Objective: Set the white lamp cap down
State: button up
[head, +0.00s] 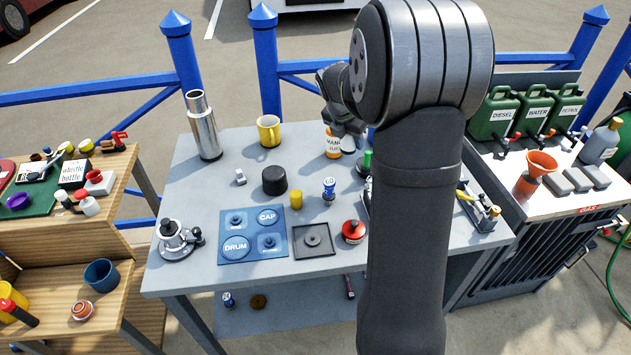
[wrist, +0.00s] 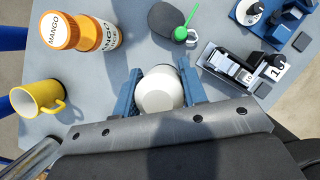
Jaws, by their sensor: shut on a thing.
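The white lamp cap (wrist: 158,94) is a rounded white piece between the blue fingers of my gripper (wrist: 161,84) in the wrist view. My gripper is shut on it. In the head view my gripper (head: 343,118) is over the back of the grey table (head: 215,185), partly behind my own arm, and its fingers are hard to make out. A blue mat (head: 253,252) with spots marked CAP and DRUM lies at the table's front. The gap between the cap and the table is unclear.
An orange mango jar (wrist: 105,36) stands close left of my gripper in the wrist view, with a yellow mug (head: 268,131) farther left. A steel flask (head: 203,127), a black cylinder (head: 275,180) and a dark square tray (head: 314,241) also stand on the table.

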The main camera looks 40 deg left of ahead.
jog(key=s+d+f, duration=0.2)
jog(key=d, duration=0.1)
jog(key=shift+n, duration=0.3)
jog(key=a+f, duration=0.2)
jog(key=a, duration=0.1)
jog(key=s+a+f, duration=0.1)
jog(key=a+f, duration=0.1)
jog(key=a, duration=0.2)
jog(key=s+a+f, duration=0.1)
jog(key=a+f, duration=0.1)
jog(key=a, duration=0.1)
jog(key=shift+s+a+f, duration=0.2)
jog(key=shift+s+f, duration=0.05)
jog(key=shift+f, duration=2.05)
jog(key=shift+f, duration=0.1)
jog(key=o, duration=1)
jog(key=shift+c, duration=0.2)
jog(key=v, duration=1.2)
